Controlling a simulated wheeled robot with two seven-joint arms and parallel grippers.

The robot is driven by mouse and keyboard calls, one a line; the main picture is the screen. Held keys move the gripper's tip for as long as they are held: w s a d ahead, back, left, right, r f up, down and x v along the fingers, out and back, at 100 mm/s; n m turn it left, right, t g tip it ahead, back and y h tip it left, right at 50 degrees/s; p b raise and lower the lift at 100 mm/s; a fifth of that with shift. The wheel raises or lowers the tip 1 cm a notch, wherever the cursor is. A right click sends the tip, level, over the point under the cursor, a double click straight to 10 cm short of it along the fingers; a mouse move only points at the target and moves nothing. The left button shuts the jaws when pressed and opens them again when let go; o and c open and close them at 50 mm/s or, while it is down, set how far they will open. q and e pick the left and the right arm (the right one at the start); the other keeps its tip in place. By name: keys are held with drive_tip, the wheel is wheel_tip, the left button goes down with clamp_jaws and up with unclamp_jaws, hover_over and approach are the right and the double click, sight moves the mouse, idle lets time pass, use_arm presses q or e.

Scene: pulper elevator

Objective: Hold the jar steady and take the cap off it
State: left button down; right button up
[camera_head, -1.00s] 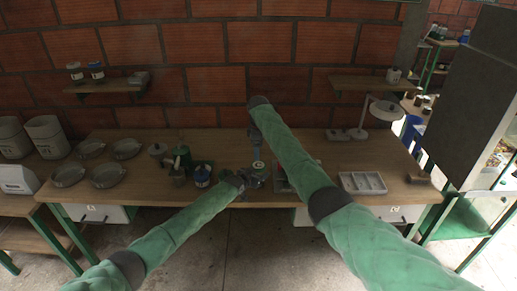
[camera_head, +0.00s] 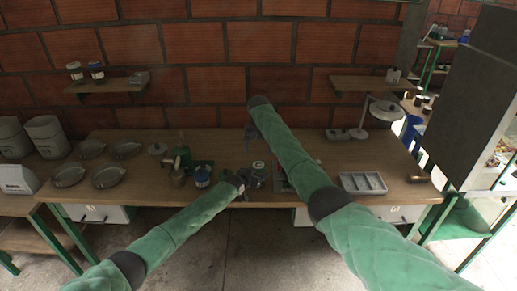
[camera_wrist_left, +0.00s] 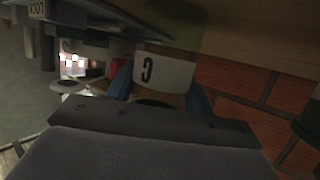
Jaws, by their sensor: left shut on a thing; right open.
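A small jar (camera_head: 258,174) stands near the front edge of the wooden table. A pale round top, which looks like its cap (camera_head: 258,164), shows on it; whether it is seated or loose is too small to tell. My left gripper (camera_head: 242,179) is shut on the jar from the left. In the left wrist view its fingers lie either side of the white jar (camera_wrist_left: 165,70) with a dark letter on it. My right gripper (camera_head: 252,141) points down above the jar, open and apart from it.
A blue-banded jar (camera_head: 202,177) and green and grey vessels stand left of my left gripper. Several grey dishes (camera_head: 108,177) lie farther left. A white divided tray (camera_head: 363,183) lies at right. A brick wall (camera_head: 205,50) closes the back.

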sight(259, 165)
drive_tip(key=m, duration=0.6)
drive_tip(key=shift+m, duration=0.4)
drive_tip(key=m, duration=0.6)
drive_tip(key=shift+m, duration=0.3)
drive_tip(key=shift+f, duration=4)
drive_tip(key=c, duration=1)
